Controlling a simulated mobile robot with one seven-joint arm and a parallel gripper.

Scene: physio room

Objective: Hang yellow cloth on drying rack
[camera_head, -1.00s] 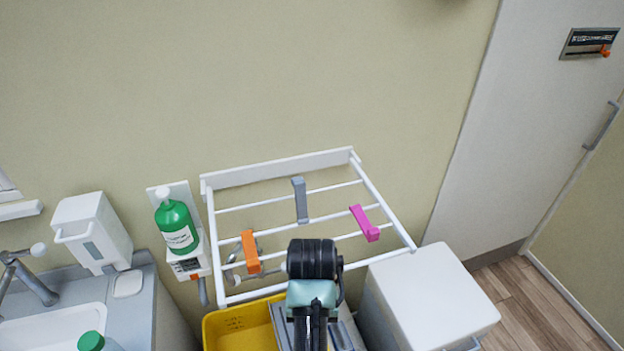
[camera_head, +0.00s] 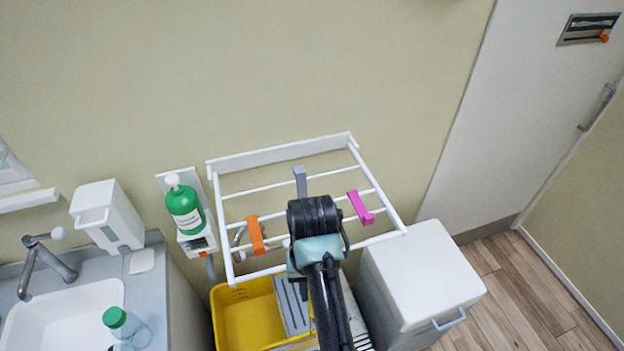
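The white drying rack (camera_head: 262,186) is fixed to the wall, with several bars reaching out from it. An orange clip (camera_head: 256,235), a grey clip (camera_head: 300,181) and a pink clip (camera_head: 360,208) sit on its bars. My arm reaches up from the bottom edge, and its black wrist part covers the right middle of the rack. My gripper's fingers are hidden behind that part. I see no yellow cloth; whether one is held behind my wrist cannot be told.
A yellow bucket (camera_head: 232,318) with a grey wringer (camera_head: 293,306) stands below the rack. A white-lidded bin (camera_head: 425,272) stands to the right. A green bottle (camera_head: 185,210) hangs on the wall at left. A sink (camera_head: 70,318) and a green-capped bottle (camera_head: 126,326) are at lower left.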

